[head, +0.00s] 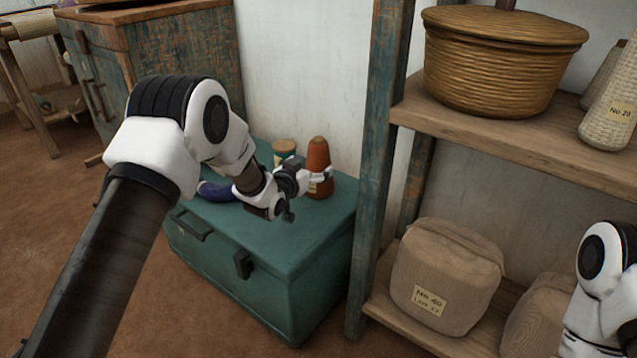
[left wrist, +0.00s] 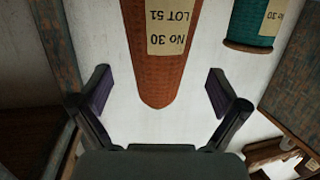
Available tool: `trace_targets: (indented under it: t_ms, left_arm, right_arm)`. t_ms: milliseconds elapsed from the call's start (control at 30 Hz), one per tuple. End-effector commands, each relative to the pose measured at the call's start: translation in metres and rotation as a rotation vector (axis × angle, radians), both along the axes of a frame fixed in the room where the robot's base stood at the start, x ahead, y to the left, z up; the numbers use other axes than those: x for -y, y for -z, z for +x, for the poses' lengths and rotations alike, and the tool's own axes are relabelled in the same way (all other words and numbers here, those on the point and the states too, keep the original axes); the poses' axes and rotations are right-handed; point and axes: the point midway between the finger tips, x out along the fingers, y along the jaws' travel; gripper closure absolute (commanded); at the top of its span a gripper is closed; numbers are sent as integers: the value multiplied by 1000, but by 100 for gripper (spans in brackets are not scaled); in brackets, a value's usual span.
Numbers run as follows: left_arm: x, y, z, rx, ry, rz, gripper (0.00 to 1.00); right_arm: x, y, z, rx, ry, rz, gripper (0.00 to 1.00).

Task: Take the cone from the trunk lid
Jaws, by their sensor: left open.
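An orange-brown cone (head: 318,158) with a paper label stands upright on the lid of the teal trunk (head: 296,238), toward the back. In the left wrist view the cone (left wrist: 160,70) appears tip-down, its label reading No 30 LOT 51. My left gripper (head: 312,178) is at the cone in the head view and hides part of its lower side. In the left wrist view the left gripper (left wrist: 158,92) is open, with one finger to each side of the cone and gaps between. My right gripper is out of view; only part of that arm shows.
A dark blue item (head: 216,191) lies on the lid. A shelf post (head: 380,150) rises close to the trunk's right. A basket (head: 500,70) and sack (head: 445,275) fill the shelves.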

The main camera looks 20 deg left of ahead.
Motion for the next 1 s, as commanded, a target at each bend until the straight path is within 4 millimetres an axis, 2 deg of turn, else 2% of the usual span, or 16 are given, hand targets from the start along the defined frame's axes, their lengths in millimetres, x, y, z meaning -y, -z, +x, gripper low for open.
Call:
trace_targets:
  t_ms: [133, 233, 467, 500, 567, 600, 700, 1000]
  left_arm:
    - [6, 12, 26, 3, 1, 1, 2]
    - [8, 12, 40, 0, 1, 0, 2]
    - [9, 10, 45, -3, 0, -1, 2]
    - [9, 10, 44, -3, 0, -1, 9]
    - [9, 10, 44, -3, 0, -1, 30]
    - [8, 10, 44, -3, 0, -1, 44]
    - [8, 10, 44, -3, 0, -1, 75]
    - [8, 10, 44, -3, 0, -1, 75]
  right_arm:
    - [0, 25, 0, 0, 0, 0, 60]
    - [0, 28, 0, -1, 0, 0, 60]
    - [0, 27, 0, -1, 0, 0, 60]
    - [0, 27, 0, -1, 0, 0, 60]
    - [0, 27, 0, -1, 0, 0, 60]
    - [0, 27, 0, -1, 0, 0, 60]
    - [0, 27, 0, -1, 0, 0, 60]
    - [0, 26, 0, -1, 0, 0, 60]
